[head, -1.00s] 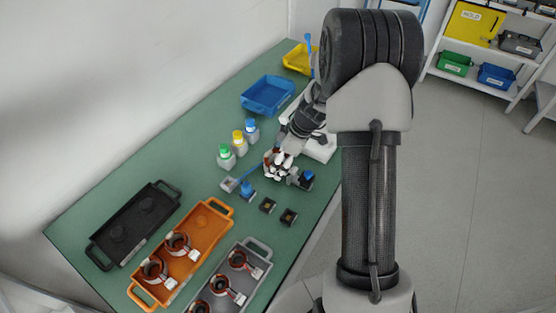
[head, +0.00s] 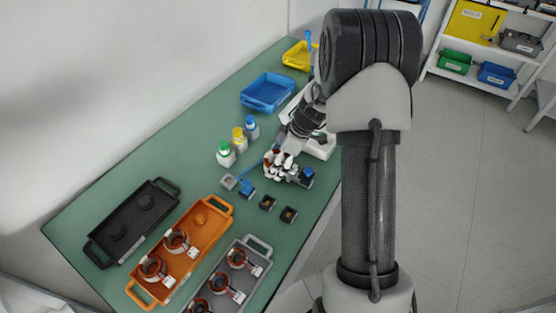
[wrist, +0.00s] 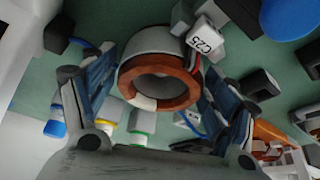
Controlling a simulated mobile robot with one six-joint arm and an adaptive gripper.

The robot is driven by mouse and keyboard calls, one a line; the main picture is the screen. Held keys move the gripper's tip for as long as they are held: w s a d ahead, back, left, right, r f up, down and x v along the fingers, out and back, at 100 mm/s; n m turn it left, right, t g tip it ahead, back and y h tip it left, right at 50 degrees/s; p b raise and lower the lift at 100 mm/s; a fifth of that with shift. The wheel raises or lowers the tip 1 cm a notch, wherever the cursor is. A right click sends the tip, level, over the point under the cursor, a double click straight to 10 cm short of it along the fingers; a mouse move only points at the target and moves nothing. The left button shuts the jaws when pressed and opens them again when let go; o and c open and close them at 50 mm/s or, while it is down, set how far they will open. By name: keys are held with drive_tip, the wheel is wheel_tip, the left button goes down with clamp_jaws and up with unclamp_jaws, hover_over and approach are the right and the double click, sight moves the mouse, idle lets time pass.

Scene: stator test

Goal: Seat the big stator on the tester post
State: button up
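My gripper (wrist: 160,100) is shut on a big stator (wrist: 158,80), a grey ring with copper-coloured windings and a white tag reading C25. The fingers sit on either side of it, and its open bore shows in the wrist view. In the head view my gripper (head: 280,168) is above the green table, beside a small dark block with a blue top (head: 307,174); the held stator is mostly hidden there. Another blue-topped block (head: 247,188) stands to the left. I cannot tell for sure which is the tester post.
An orange tray (head: 222,210) holds two stators and a bare peg. A grey tray (head: 258,247) holds several stators. A black tray (head: 150,203) has bare pegs. Bottles (head: 225,156) stand left of my gripper, and two small dark blocks (head: 268,202) lie in front.

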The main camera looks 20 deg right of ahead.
drive_tip(key=shift+o, duration=1.1)
drive_tip(key=shift+s+f, duration=0.1)
drive_tip(key=v, duration=1.2)
